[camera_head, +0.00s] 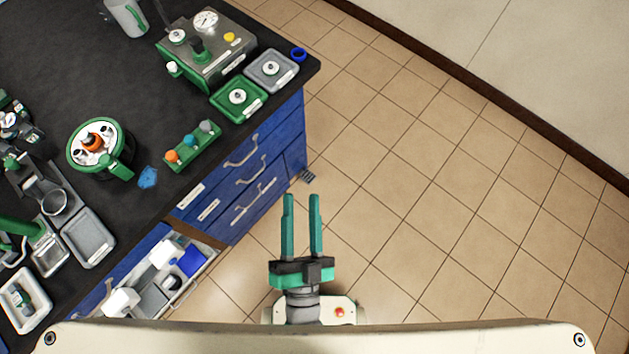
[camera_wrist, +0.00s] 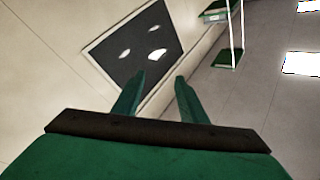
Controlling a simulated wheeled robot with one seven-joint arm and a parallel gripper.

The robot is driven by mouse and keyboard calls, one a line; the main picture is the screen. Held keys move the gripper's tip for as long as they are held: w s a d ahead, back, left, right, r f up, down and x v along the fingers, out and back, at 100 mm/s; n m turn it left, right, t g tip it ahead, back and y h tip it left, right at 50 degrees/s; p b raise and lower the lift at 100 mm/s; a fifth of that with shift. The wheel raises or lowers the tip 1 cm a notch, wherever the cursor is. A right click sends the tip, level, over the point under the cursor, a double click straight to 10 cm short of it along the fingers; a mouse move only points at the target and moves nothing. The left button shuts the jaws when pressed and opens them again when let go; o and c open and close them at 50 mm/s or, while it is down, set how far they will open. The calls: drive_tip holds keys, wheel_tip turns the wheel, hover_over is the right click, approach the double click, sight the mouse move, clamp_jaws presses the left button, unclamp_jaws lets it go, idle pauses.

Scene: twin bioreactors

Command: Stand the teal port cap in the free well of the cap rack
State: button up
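The green cap rack (camera_head: 180,164) stands near the front edge of the dark bench in the head view. It holds an orange cap (camera_head: 171,156), a green or teal cap (camera_head: 189,140) and a grey cap (camera_head: 207,126). A free well is too small to make out. A small dark teal piece (camera_head: 22,297) lies in a white tray (camera_head: 40,314) at the lower left; I cannot tell if it is the teal port cap. My gripper (camera_head: 301,198) is open and empty above the floor, right of the bench. Its fingers (camera_wrist: 158,80) also show apart in the wrist view.
A green-rimmed vessel (camera_head: 122,169) with an orange top stands left of the rack, with a blue patch (camera_head: 148,177) between. An open drawer (camera_head: 207,262) juts out below the bench. The floor (camera_head: 430,190) at right is clear.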

drive_tip(key=s+d+f+n+g, duration=0.2)
drive_tip(key=s+f+n+g, duration=0.3)
drive_tip(key=f, duration=0.4)
drive_tip(key=s+n, duration=0.1)
drive_tip(key=s, duration=0.1)
drive_tip(key=shift+s+d+f+n+g, duration=0.3)
drive_tip(key=shift+s+f+g, duration=0.05)
drive_tip(key=shift+g, duration=0.05)
idle(0.4)
drive_tip(key=shift+c, duration=0.9)
